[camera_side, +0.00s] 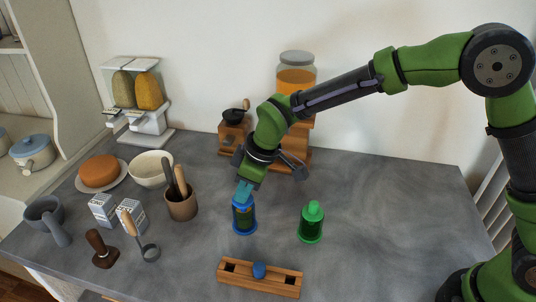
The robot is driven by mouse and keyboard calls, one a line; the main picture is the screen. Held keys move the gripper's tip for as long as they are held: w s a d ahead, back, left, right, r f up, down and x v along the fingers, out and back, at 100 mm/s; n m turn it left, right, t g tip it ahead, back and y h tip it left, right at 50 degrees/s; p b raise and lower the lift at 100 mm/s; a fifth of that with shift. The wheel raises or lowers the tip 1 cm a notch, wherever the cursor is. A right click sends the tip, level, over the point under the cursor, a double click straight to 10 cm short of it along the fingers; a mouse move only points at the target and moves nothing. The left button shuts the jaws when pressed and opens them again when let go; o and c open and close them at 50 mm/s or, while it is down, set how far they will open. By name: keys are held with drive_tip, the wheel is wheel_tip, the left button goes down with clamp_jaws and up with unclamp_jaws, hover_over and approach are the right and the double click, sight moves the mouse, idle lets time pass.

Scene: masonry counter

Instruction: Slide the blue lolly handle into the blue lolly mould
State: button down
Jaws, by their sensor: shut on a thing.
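A green mould (311,226) with a green top stands to the right. A wooden block (283,283) with square holes and a blue knob (259,270) lies in front. A utensil pot (181,205) stands left; a grinder (234,138) is behind. The right counter is clear.

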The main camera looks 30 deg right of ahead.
drive_tip(key=shift+f, duration=0.75)
drive_tip(key=c, duration=1)
unclamp_jaws()
drive_tip(key=shift+r, duration=0.1)
drive_tip(key=v, duration=1.6)
drive_tip(key=shift+s+d+r, duration=0.1)
drive_tip(key=shift+r, duration=0.2)
drive_tip(key=s+d+m+t, duration=0.1)
drive_tip(key=s+d+m, duration=0.3)
drive_tip(key=s+d, duration=0.2)
drive_tip(key=s+d+m+t, duration=0.2)
drive_tip(key=s+d+m, duration=0.2)
drive_tip(key=s+d, duration=0.1)
drive_tip(key=s+d+m+t, duration=0.1)
drive_tip(key=s+d+m, duration=0.4)
drive_tip(key=s+d, duration=0.1)
drive_tip(key=shift+s+d+r+h, duration=0.1)
drive_tip(key=shift+s+d+h, duration=0.1)
drive_tip(key=shift+d, duration=0.25)
drive_tip(key=shift+s+d+h, duration=0.15)
drive_tip(key=shift+d+h, duration=0.05)
drive_tip(key=shift+d, duration=0.25)
